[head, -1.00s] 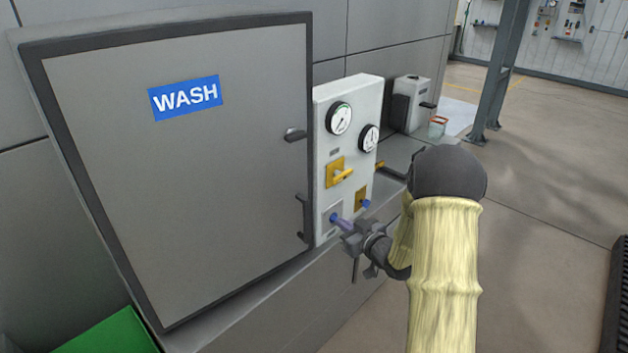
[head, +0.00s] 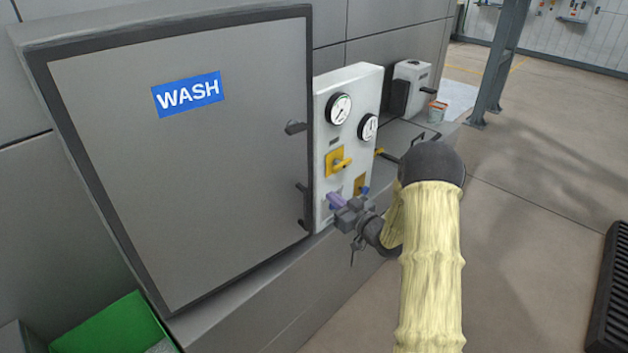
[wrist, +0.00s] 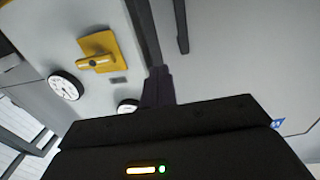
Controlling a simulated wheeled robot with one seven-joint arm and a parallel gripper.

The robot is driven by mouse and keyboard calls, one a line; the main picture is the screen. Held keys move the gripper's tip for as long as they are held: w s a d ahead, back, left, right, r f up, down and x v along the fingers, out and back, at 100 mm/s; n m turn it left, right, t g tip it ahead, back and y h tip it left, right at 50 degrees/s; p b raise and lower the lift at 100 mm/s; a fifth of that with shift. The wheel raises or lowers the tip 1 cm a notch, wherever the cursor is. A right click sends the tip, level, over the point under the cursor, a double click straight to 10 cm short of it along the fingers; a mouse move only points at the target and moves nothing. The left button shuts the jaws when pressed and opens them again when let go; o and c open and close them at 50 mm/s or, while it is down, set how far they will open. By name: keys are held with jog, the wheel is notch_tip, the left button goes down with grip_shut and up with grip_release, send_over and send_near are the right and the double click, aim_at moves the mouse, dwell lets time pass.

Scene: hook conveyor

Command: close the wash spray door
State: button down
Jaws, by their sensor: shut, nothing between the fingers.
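The wash spray door (head: 180,190) is a large grey panel with a dark frame and a blue WASH label, at the left in the head view. It lies close to its housing; I cannot tell whether it is fully shut. Its dark handle (head: 303,207) is on the right edge, and also shows in the wrist view (wrist: 180,25). My gripper (head: 336,202) is shut and empty, just right of the handle, in front of the control panel. In the wrist view my fingertips (wrist: 158,76) overlap the door's dark edge; contact is unclear.
A white control panel (head: 365,85) with two gauges and a yellow rotary switch (head: 337,162) stands right of the door. A green bin (head: 115,328) sits at lower left. Open floor (head: 530,190) lies to the right.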

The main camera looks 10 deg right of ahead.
aim_at(307, 179)
jog(key=p+x, duration=0.3)
jog(key=x, duration=0.5)
jog(key=shift+w+a+r+p, duration=0.15)
jog(key=shift+w+r+p, duration=0.05)
jog(key=shift+p, duration=0.1)
jog(key=shift+w+a+f, duration=0.15)
jog(key=shift+w+a, duration=0.1)
jog(key=shift+w, duration=0.25)
jog(key=shift+a, duration=0.1)
